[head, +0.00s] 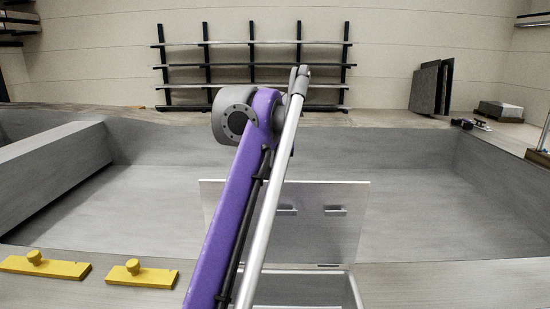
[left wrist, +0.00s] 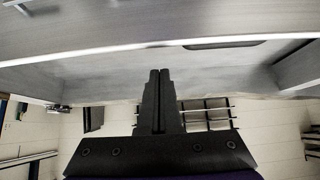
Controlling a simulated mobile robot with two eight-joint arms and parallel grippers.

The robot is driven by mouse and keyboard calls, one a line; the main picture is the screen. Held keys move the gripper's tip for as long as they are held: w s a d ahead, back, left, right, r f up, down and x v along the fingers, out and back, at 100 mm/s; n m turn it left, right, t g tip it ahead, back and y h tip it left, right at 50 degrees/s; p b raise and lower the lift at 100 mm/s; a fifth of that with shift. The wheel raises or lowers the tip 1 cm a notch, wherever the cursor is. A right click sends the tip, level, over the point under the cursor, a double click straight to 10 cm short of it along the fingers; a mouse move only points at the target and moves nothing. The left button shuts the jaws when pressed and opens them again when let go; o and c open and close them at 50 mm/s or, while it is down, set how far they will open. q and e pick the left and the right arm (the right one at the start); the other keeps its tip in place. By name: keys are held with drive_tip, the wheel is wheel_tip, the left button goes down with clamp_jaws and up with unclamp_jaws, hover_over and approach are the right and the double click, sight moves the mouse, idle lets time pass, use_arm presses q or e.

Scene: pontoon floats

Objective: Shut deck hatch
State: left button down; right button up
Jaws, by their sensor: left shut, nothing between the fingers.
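The deck hatch stands open in the head view. Its grey lid (head: 340,235) is raised upright behind the hatch opening (head: 300,290), with two short slots on its face. My purple arm crosses in front and hides the left part of the lid and opening. My left gripper (left wrist: 158,73) shows in the left wrist view, with both dark fingers together and nothing between them. A pale edge (left wrist: 120,50), which looks like the lid's, runs across that view just beyond the fingertips; I cannot tell whether they touch. The left gripper is hidden in the head view. My right gripper is not in view.
Two yellow plates with knobs, one (head: 45,267) at far left and one (head: 142,274) nearer the hatch, lie on the front ledge. A grey trough lies behind the lid. A rack (head: 255,65) and dark panels (head: 430,88) stand along the back wall.

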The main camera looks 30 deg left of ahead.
use_arm(q)
drive_tip(key=s, duration=0.1)
drive_tip(key=s+d, duration=0.2)
drive_tip(key=shift+f, duration=0.3)
drive_tip(key=shift+w+a+f, duration=0.1)
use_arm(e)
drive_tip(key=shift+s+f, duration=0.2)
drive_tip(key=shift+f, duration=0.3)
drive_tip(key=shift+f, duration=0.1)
